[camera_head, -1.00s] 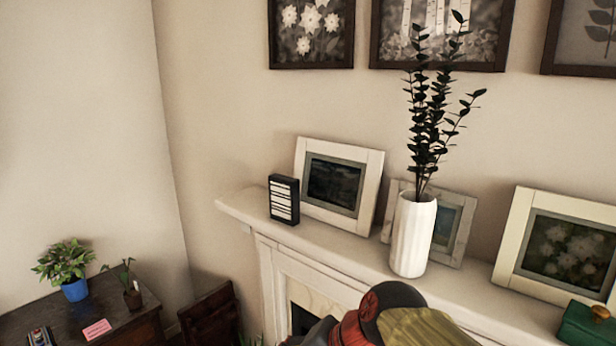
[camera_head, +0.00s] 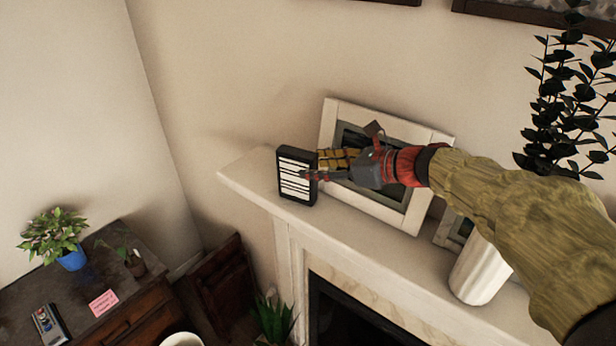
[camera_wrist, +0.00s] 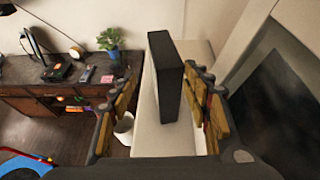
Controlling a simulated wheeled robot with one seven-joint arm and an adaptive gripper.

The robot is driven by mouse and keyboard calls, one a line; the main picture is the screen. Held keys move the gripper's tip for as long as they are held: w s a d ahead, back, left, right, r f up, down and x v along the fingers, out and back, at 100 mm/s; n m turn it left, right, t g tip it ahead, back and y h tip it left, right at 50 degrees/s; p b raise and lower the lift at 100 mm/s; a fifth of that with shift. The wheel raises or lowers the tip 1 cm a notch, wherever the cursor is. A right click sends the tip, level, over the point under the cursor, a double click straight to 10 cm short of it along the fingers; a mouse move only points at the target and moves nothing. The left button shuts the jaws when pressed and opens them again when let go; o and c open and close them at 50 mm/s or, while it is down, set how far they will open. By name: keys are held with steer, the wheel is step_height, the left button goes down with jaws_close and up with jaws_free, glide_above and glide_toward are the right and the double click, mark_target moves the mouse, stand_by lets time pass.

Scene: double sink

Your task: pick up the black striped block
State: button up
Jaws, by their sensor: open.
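The black striped block (camera_head: 297,175) stands upright on the left end of the white mantel, its white-striped face toward the room. My gripper (camera_head: 318,166) is at its right side, with fingers open and reaching toward it. In the wrist view the block (camera_wrist: 168,75) shows its dark narrow side between the two yellow-padded fingers of my gripper (camera_wrist: 160,105). The left finger is on the room side and the right finger on the wall side. I cannot tell whether either finger touches the block.
The mantel (camera_head: 245,178) ends just left of the block. A white picture frame (camera_head: 420,215) leans on the wall close behind my gripper. A white vase (camera_head: 482,270) with dark leaves stands to the right. A dark cabinet (camera_head: 125,310) with plants is lower left.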

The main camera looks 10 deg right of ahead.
mark_target(298, 176)
steer(key=x, duration=0.6)
steer(key=shift+a+f+p, duration=0.15)
steer(key=shift+a+p, duration=0.2)
steer(key=shift+a, duration=0.1)
steer(key=shift+c, duration=0.6)
steer(key=c, duration=1.1)
jaws_close()
